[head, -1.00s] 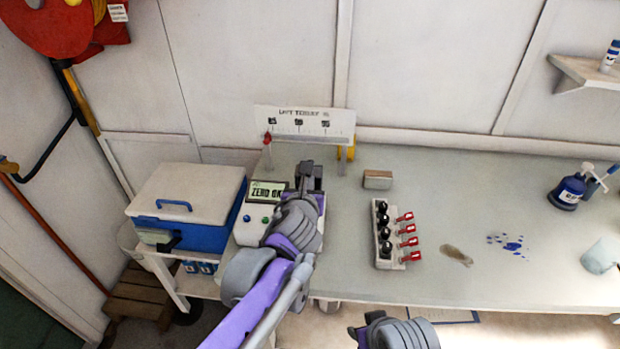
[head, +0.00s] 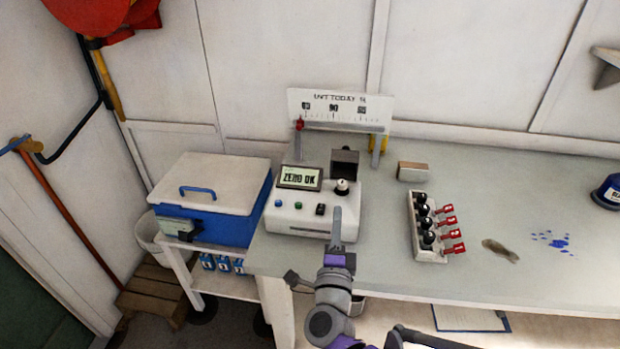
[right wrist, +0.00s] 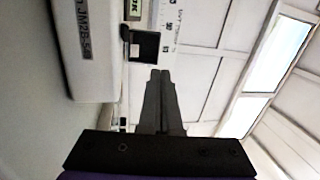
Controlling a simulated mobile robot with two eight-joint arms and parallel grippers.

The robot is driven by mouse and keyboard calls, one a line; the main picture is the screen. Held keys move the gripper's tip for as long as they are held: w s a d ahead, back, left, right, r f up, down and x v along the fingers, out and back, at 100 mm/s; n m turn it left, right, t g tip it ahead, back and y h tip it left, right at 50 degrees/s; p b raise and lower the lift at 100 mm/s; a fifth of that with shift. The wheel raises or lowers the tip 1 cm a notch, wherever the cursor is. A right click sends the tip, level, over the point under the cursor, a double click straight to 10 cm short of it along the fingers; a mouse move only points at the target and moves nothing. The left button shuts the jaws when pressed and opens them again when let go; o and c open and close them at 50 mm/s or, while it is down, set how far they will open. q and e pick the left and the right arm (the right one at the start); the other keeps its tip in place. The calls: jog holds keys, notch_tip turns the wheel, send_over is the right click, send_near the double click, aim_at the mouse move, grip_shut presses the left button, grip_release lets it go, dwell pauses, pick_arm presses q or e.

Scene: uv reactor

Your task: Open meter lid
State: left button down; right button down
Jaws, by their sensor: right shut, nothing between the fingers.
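The meter (head: 313,210) is a white box at the left of the bench, its display reading ZERO OK. Its dark square lid (head: 344,165) stands upright at the back right of the top, open. A small round white-topped part (head: 342,187) on a dark base sits in front of the lid. In the right wrist view the lid (right wrist: 146,47) stands out beyond the meter's top face (right wrist: 95,85). My right gripper (head: 337,210) is shut and empty, in front of the meter's right front, apart from the lid. My left gripper is not in view.
A blue cooler (head: 225,222) with a white top stands left of the meter. A scale board (head: 335,108) stands behind it.

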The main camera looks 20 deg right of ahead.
aim_at(344, 184)
jog(key=shift+m+h, duration=0.4)
jog(key=shift+m, duration=0.1)
jog(key=x, duration=1.4)
jog(key=shift+s+d+f+p, duration=0.1)
jog(key=shift+d+f+p, duration=0.2)
jog(key=shift+d+p, duration=0.1)
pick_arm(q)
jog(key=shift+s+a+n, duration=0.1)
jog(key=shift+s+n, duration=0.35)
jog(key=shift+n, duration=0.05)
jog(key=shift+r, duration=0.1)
pick_arm(e)
jog(key=shift+w+d+r+p, duration=0.3)
jog(key=shift+w+d+r, duration=0.25)
jog(key=shift+w, duration=0.2)
jog(key=shift+w+d, duration=0.1)
jog(key=shift+w, duration=0.2)
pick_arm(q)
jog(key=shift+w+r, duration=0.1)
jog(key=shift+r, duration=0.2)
pick_arm(e)
jog(key=shift+s, duration=0.15)
